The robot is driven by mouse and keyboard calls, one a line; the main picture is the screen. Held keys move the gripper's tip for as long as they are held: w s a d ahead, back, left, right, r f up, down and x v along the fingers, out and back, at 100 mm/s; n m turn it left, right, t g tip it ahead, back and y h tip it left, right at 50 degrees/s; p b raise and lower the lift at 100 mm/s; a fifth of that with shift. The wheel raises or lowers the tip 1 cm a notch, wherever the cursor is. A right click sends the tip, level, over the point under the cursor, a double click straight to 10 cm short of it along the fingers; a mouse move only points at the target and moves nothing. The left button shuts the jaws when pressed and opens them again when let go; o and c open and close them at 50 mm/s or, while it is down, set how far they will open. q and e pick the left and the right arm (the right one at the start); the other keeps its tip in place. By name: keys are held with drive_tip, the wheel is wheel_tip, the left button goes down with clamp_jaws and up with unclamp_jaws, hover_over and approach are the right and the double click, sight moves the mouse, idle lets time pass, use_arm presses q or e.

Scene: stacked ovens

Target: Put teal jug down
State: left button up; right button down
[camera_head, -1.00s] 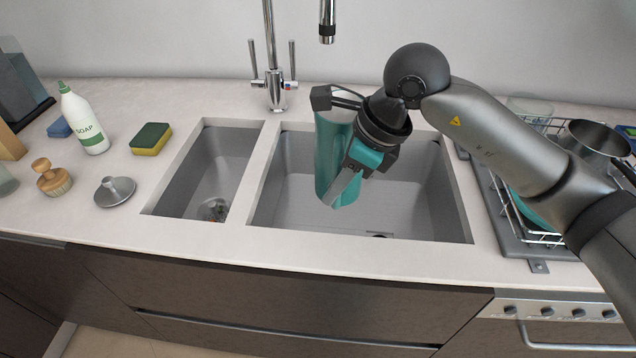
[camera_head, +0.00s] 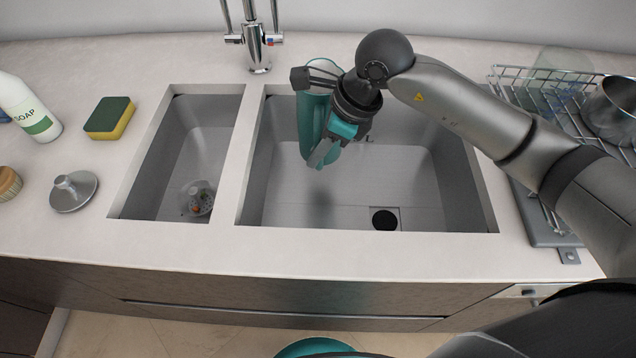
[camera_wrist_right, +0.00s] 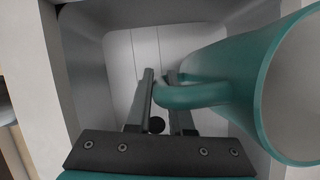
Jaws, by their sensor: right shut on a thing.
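The teal jug (camera_head: 313,112) hangs upright or nearly so over the large right sink basin (camera_head: 430,185). My right gripper (camera_head: 325,152) is shut on the jug's handle. In the right wrist view, the jug (camera_wrist_right: 232,70) fills the right side with its open rim toward the camera. Its handle (camera_wrist_right: 190,96) lies between the gripper's fingers (camera_wrist_right: 162,98). The jug's base appears clear of the basin floor. My left gripper is not in view.
A narrow basin (camera_head: 150,195) with a strainer (camera_head: 197,198) lies to the left. The tap (camera_head: 257,45) stands behind. A wire dish rack (camera_head: 515,85) with a pot (camera_head: 612,110) is at right. A sponge (camera_head: 110,117), soap bottle (camera_head: 28,108) and plug (camera_head: 73,190) occupy the left counter.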

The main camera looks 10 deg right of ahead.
sight(321, 169)
wheel_tip(321, 169, down, 6)
drive_tip(key=shift+w+b, duration=0.1)
drive_tip(key=shift+b, duration=0.35)
drive_tip(key=shift+f, duration=0.45)
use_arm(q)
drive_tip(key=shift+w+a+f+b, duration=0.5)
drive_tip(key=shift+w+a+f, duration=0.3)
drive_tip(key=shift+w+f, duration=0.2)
use_arm(e)
wheel_tip(321, 169, down, 4)
drive_tip(key=shift+r, duration=0.15)
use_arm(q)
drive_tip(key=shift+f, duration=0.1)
use_arm(e)
drive_tip(key=c, duration=0.8)
unclamp_jaws()
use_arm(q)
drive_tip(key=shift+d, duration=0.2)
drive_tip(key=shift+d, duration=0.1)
